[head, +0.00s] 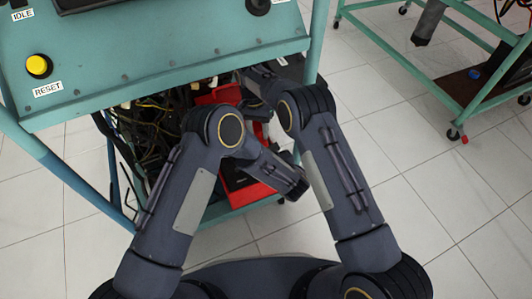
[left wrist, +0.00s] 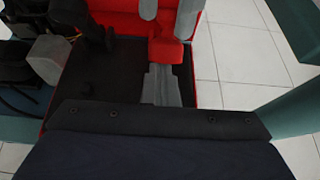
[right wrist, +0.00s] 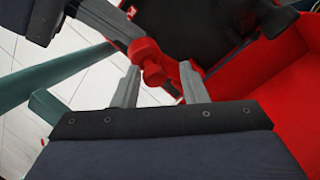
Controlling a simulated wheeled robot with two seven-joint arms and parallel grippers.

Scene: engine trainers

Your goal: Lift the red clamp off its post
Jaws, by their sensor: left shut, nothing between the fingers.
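The red clamp (right wrist: 148,54) shows in the right wrist view as a small rounded red piece, and in the left wrist view (left wrist: 167,52). My right gripper (right wrist: 161,68) is open, its grey fingertips on either side of the clamp with a visible gap. Its fingers also show at the top of the left wrist view. My left gripper (left wrist: 160,68) is shut and empty, its tips close to the clamp; I cannot tell if they touch it. In the head view my arms largely cover the clamp. The post under it is hidden.
A red tray (right wrist: 284,88) with a black top or box (left wrist: 100,75) surrounds the spot. Teal frame bars (right wrist: 70,72) and dark wiring (head: 150,125) stand close by. The teal panel (head: 150,50) overhangs it.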

